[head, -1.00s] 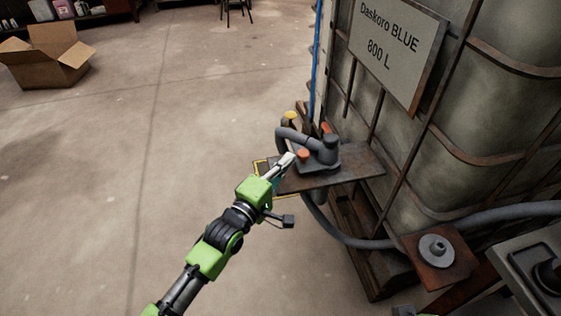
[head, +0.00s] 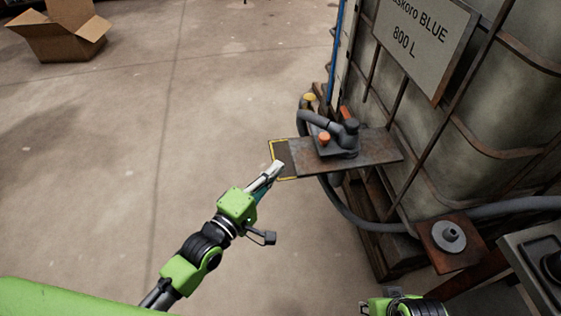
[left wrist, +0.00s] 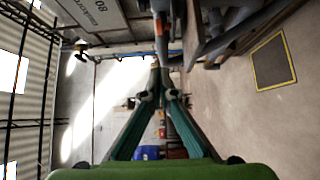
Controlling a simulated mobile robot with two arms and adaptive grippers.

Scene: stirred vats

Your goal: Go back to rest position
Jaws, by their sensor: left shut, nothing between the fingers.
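My left gripper (head: 277,167) is shut and empty in the head view, its pale fingertips just off the left end of a small rusty shelf (head: 375,150). It appears apart from the grey pump-like fitting (head: 338,138) with orange knobs on that shelf. In the left wrist view the two fingers of this gripper (left wrist: 156,65) meet at the tips with nothing between them. A green part of my right arm (head: 405,306) shows at the bottom edge of the head view; its fingers cannot be made out.
A caged tank with a "BLUE 800 L" sign (head: 425,40) stands at the right. A grey hose (head: 355,217) hangs below the shelf. A yellow-edged dark floor patch (left wrist: 273,61) lies nearby. A cardboard box (head: 62,33) sits at the far left. The floor between is clear.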

